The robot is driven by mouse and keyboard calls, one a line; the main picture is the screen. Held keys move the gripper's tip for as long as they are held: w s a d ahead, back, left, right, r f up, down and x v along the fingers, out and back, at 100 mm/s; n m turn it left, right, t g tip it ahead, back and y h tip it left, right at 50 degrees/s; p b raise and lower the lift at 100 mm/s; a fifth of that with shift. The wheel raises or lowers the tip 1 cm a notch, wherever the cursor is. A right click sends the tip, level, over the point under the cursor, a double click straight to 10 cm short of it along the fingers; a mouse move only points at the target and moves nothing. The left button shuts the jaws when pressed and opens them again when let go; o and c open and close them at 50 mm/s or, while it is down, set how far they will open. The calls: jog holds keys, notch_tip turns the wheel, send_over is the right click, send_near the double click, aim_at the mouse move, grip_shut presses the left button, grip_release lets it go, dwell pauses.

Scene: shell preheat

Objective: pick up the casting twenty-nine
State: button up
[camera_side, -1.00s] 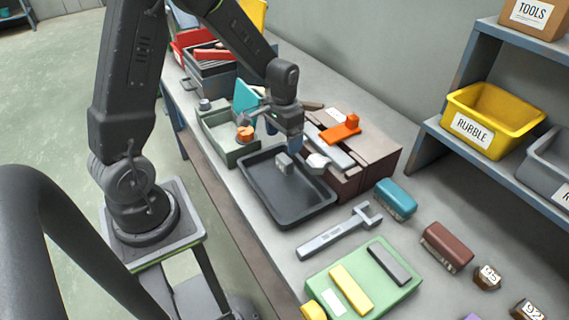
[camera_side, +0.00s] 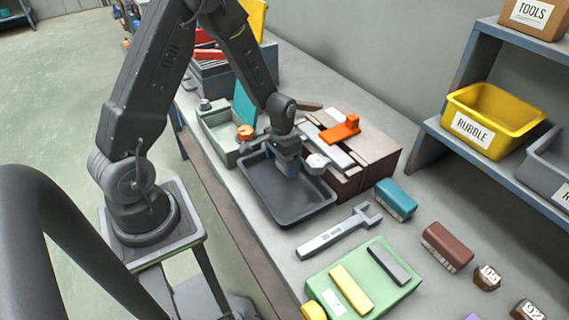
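My gripper (camera_side: 288,168) is low over the black tray (camera_side: 262,196), pointing down. Its fingers are small and partly hidden, so I cannot tell whether they are open or shut. The small grey block in the tray is now hidden behind or between the fingers. No piece shows a number that I can read surely as 29. Two small brown numbered pieces lie at the lower right: one (camera_side: 487,277) seems to read 05, the other (camera_side: 527,310) seems to read 92. A pale faceted piece (camera_side: 317,161) sits just right of my gripper by the tray's edge.
A brown box with an orange piece (camera_side: 341,129) stands right of the tray. A grey wrench-like tool (camera_side: 340,231), a teal brush (camera_side: 396,198), a maroon brush (camera_side: 447,246) and a green board (camera_side: 395,287) lie in front. A yellow RUBBLE bin (camera_side: 492,115) is on the shelf.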

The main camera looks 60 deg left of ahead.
jog(key=c, duration=1)
jog(key=shift+r, duration=0.1)
